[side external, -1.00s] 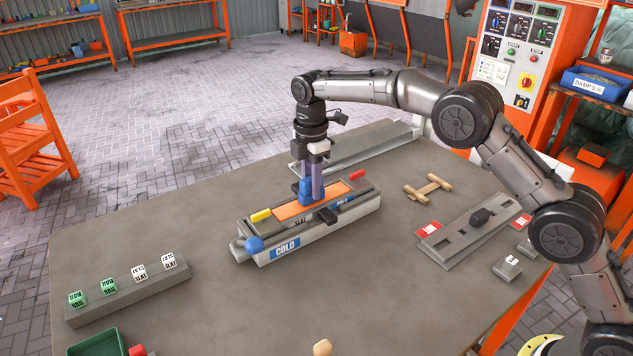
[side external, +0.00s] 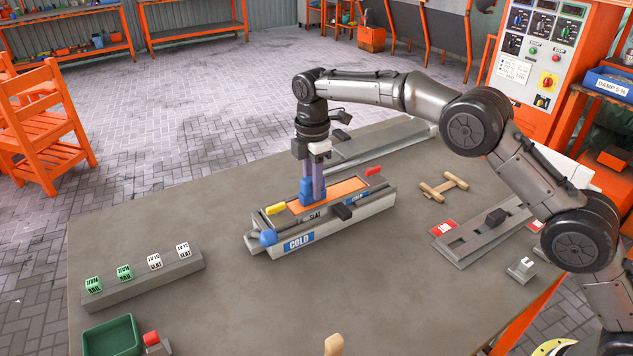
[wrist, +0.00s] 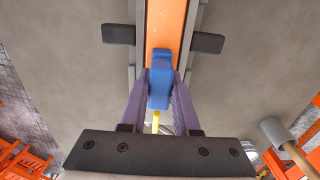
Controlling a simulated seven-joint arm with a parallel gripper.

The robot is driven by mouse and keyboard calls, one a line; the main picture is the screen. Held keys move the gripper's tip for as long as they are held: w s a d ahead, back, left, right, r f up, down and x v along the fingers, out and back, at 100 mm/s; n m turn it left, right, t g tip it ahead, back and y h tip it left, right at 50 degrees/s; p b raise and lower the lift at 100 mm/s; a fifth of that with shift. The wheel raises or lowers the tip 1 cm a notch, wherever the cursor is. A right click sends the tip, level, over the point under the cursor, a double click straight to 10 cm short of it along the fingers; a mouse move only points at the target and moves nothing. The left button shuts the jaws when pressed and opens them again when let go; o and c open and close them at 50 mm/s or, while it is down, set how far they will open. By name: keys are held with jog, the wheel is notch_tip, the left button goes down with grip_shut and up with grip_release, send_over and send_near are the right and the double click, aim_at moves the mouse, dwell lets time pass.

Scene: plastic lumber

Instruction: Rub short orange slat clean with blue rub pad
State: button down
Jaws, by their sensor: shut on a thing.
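The orange slat (side external: 343,190) lies flat in a grey holder (side external: 372,212) that carries a blue "COLD" label. It also shows in the wrist view (wrist: 170,22), running away from my gripper. My gripper (side external: 313,198) points down over the slat and is shut on the blue rub pad (side external: 306,186). In the wrist view the pad (wrist: 160,82) sits between the two purple fingers, over the near part of the slat. The pad appears to be at the slat's surface, but I cannot tell for certain whether it touches. My fingers and the pad hide part of the slat.
The holder has yellow (side external: 276,209) and red (side external: 374,171) tabs, dark side blocks and a blue ball (side external: 268,238). A grey bar with labelled cubes (side external: 145,277) and a green tray (side external: 112,338) stand at left. Wooden pieces (side external: 443,187) lie right. The table between is clear.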

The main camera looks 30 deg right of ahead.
jog(key=shift+s+a+f, duration=0.1)
jog(key=shift+a+f, duration=0.1)
jog(key=shift+f, duration=0.1)
jog(key=shift+a, duration=1.2)
jog(key=shift+r, duration=0.35)
jog(key=shift+r, duration=0.6)
jog(key=shift+r, duration=0.1)
jog(key=shift+r, duration=3.45)
